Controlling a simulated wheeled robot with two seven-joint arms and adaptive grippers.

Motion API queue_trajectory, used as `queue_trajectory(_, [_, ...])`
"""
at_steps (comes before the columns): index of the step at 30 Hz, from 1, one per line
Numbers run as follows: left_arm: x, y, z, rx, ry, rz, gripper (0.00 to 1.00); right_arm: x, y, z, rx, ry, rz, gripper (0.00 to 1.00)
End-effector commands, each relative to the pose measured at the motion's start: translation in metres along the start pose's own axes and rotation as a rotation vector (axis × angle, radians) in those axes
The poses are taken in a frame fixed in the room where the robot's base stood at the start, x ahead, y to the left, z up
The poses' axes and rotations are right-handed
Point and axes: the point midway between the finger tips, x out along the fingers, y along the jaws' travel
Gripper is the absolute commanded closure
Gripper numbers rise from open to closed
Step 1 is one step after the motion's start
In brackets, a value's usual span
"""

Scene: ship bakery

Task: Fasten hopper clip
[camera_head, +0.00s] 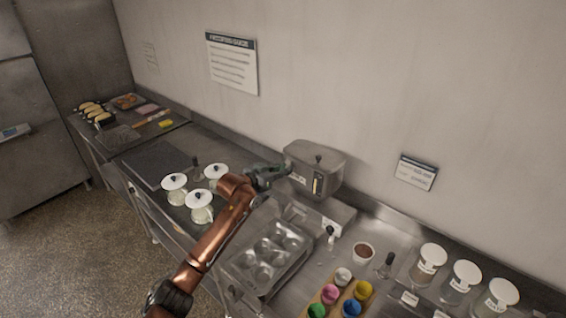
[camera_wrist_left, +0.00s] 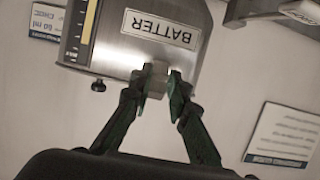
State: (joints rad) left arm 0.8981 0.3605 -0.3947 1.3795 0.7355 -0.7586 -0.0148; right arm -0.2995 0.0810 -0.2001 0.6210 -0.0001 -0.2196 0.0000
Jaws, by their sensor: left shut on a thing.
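The hopper (camera_head: 328,162) is a grey metal box with a lid and a dark knob, standing against the back wall. It fills the top of the left wrist view (camera_wrist_left: 120,52), upside down, with a white BATTER label and a yellow level strip. My left gripper (camera_head: 286,171) reaches the hopper's left side. In the left wrist view its two dark green fingers (camera_wrist_left: 158,88) are closed on a small grey clip (camera_wrist_left: 156,80) at the hopper's edge below the label. The clip is partly hidden by the fingers, and I cannot tell whether it is fastened. My right gripper is not in view.
A metal muffin tray (camera_head: 268,258) lies in front of the hopper. Lidded glass jars (camera_head: 199,208) stand left of my arm; more jars (camera_head: 464,277) stand at the right.

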Motion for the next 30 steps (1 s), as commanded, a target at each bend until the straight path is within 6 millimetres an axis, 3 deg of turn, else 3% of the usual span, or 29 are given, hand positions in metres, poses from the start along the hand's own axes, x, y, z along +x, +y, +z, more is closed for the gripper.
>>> queue_trajectory(1, [-0.002,0.0,-0.01,0.001,-0.032,0.0,1.0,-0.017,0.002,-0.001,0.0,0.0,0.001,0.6])
queue_trajectory(3, [-0.002,0.0,-0.012,0.001,-0.076,0.0,1.0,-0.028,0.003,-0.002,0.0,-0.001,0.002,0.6])
queue_trajectory(12, [0.002,0.0,-0.017,0.0,-0.236,0.0,1.0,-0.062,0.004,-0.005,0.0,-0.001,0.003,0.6])
queue_trajectory(19, [0.004,0.0,-0.017,0.0,-0.301,0.0,1.0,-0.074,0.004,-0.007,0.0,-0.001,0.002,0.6])
queue_trajectory(30, [0.005,0.0,-0.015,-0.001,-0.321,0.001,1.0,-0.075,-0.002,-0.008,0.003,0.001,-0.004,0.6])
